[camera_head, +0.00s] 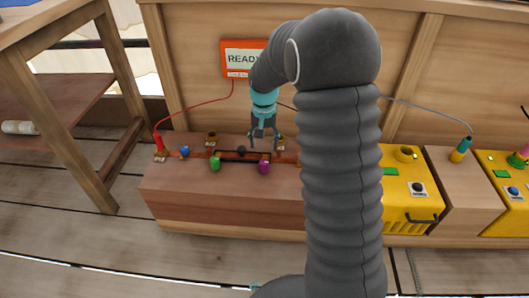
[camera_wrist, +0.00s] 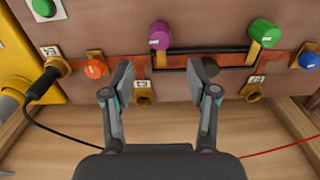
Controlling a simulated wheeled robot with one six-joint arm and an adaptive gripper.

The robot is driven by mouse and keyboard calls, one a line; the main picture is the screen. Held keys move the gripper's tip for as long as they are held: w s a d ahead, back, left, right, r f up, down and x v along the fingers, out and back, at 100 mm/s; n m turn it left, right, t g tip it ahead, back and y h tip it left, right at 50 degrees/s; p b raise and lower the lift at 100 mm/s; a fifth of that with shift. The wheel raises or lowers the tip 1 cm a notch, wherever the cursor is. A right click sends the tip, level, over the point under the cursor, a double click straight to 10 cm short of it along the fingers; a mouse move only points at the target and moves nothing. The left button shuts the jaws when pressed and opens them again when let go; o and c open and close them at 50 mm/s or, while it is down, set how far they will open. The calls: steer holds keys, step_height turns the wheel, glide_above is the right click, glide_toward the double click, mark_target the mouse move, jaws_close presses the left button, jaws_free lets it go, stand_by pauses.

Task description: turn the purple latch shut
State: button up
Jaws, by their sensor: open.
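The purple latch (camera_head: 264,167) is a round knob on the top of the wooden console, at the right end of a black-framed slot (camera_head: 240,161). In the wrist view the purple latch (camera_wrist: 160,35) is at top centre, with a short brass strip below it. My gripper (camera_head: 263,139) is open and empty above the console, behind the latch in the head view. In the wrist view my gripper (camera_wrist: 167,78) has its fingers spread, with the latch beyond the fingertips and apart from them. The right finger partly covers a dark round knob (camera_wrist: 209,68).
A green knob (camera_wrist: 265,33) with a brass strip sits at the slot's other end. Orange (camera_wrist: 96,69) and blue (camera_wrist: 308,61) knobs, brass sockets (camera_wrist: 143,97) and a black plug (camera_wrist: 44,82) with cable stand nearby. A READY sign (camera_head: 241,58) is behind. Yellow boxes (camera_head: 408,211) stand right.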

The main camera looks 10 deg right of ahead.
step_height(320, 180, up, 2)
steer(key=shift+r, duration=0.1)
stand_by(0.6)
steer(key=s+r+n+t+p, duration=0.1)
steer(key=s+r+t+p, duration=0.1)
steer(key=s+r, duration=0.5)
steer(key=s+r+n+t+p, duration=0.1)
steer(key=s+r+p, duration=0.1)
steer(key=s+r, duration=0.5)
steer(key=s+r+n+t+p, duration=0.1)
steer(key=s+r, duration=0.6)
steer(key=s, duration=0.9)
steer(key=shift+s+n+t+p, duration=0.25)
steer(key=shift+n+t+p, duration=0.15)
steer(key=shift+t+p, duration=0.35)
steer(key=shift+r, duration=0.1)
